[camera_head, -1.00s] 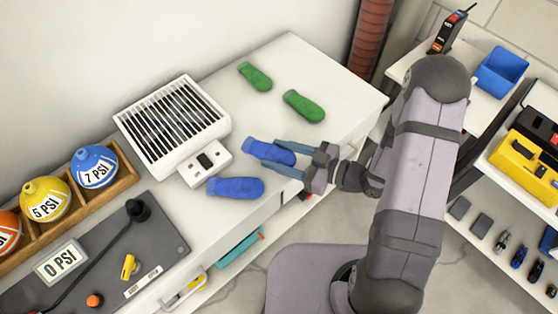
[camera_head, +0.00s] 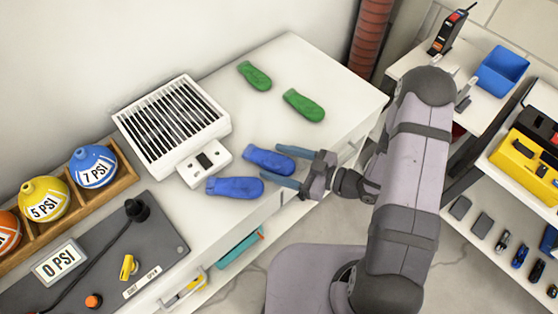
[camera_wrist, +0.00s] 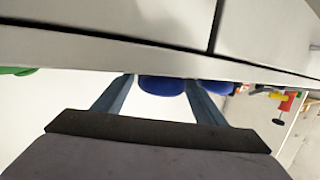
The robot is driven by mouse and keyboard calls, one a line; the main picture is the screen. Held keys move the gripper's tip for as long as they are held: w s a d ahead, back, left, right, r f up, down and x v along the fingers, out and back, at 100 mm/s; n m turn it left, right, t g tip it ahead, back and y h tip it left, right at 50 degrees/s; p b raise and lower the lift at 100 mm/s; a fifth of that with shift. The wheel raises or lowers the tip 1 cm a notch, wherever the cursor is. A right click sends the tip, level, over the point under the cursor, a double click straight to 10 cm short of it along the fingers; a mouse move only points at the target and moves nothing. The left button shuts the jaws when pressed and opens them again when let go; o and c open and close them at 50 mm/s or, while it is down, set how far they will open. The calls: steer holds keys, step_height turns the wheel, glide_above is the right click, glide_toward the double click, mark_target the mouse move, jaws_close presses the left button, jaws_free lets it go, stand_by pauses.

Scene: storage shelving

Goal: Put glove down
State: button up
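Two blue gloves lie flat on the white table. The upper one (camera_head: 268,160) is just ahead of my gripper (camera_head: 272,163), with its near end close to the gap between the fingers. The lower one (camera_head: 234,187) lies beside it to the lower left. My gripper is open, its two blue-grey fingers spread apart. In the wrist view the upper blue glove (camera_wrist: 162,86) shows between the fingertips (camera_wrist: 160,82), and part of the other blue glove (camera_wrist: 218,87) shows past the right finger. I cannot tell whether a finger touches a glove. Two green gloves (camera_head: 255,75) (camera_head: 304,105) lie farther back.
A white slatted device (camera_head: 172,125) with a small control box (camera_head: 203,163) stands left of the gloves. A wooden rack (camera_head: 122,180) of coloured pressure bulbs and a grey panel (camera_head: 110,240) are farther left. The table's right part is clear. A red pipe (camera_head: 371,38) rises behind.

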steer(key=shift+r, duration=0.2)
steer(key=v, duration=1.2)
steer(key=shift+b, duration=0.3)
